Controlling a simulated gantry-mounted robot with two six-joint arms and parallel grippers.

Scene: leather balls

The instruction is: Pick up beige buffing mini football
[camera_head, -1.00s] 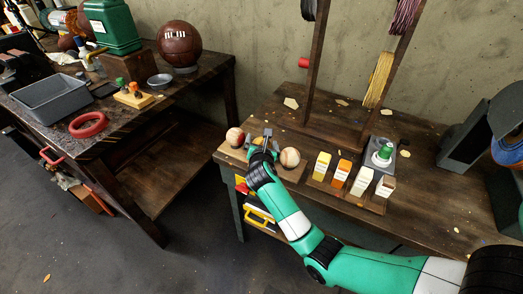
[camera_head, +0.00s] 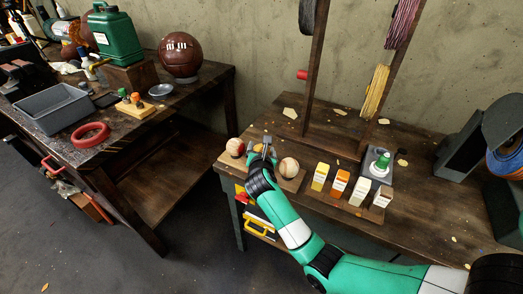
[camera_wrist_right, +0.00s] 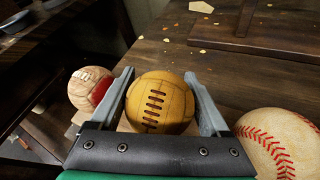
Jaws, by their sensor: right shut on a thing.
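The beige buffing mini football is a tan ball with dark brown laces, between the two grey fingers in the right wrist view (camera_wrist_right: 160,102). My right gripper (camera_head: 266,146) is shut on it, with one finger on each side. In the head view the gripper and wrist mostly hide this ball. The gripper is at the small wooden holder on the right table, between two other balls. Whether the football touches the holder cannot be told. My left gripper is not in view.
A red-and-cream ball (camera_head: 235,147) is close on the left and a red-stitched baseball (camera_head: 289,167) close on the right. A wooden rack post (camera_head: 312,75) rises behind. The left table (camera_head: 206,75) holds a brown ball (camera_head: 180,55).

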